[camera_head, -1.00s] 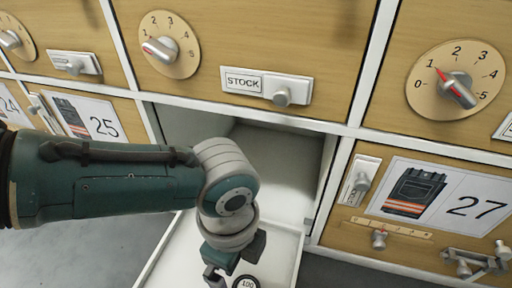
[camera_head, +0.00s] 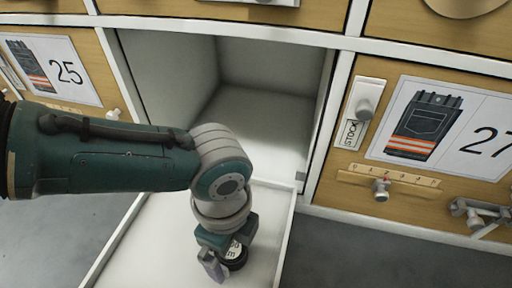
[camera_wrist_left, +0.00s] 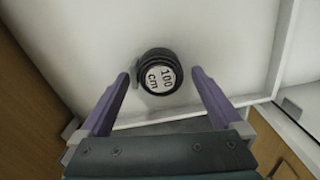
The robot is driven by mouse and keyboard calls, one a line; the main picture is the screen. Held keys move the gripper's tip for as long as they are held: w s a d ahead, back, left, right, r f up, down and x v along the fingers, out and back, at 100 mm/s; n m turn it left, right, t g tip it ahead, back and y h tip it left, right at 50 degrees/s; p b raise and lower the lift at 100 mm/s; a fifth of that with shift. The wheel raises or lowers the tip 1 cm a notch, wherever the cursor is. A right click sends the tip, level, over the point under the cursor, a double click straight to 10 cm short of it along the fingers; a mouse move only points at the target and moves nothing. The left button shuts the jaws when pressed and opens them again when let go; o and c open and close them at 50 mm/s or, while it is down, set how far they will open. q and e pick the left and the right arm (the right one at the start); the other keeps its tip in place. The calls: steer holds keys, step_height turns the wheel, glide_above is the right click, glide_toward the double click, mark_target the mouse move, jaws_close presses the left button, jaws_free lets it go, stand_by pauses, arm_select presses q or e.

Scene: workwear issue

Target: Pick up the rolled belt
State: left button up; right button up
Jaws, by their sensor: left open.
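The rolled belt (camera_wrist_left: 158,72) is a black coil with a white label reading "100 cm". It lies on the white lowered door (camera_head: 150,240) of the open compartment. My left gripper (camera_wrist_left: 160,88) is open in the left wrist view, with one purple finger on each side of the belt's near part. I cannot tell whether the fingers touch it. In the head view the belt (camera_head: 234,256) is partly hidden behind the left gripper (camera_head: 222,262), which points down at it. My right gripper is not in view.
The open compartment (camera_head: 265,115) behind the door is empty where I can see. To its right is a wooden front with a "27" card (camera_head: 440,128), a slider (camera_head: 381,190) and a metal latch (camera_head: 478,215). A "25" card (camera_head: 50,68) is at left.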

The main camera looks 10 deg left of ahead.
arm_select(q)
steer(key=shift+a, duration=0.1)
steer(key=shift+a, duration=0.1)
steer(key=shift+c, duration=0.5)
steer(key=c, duration=1.2)
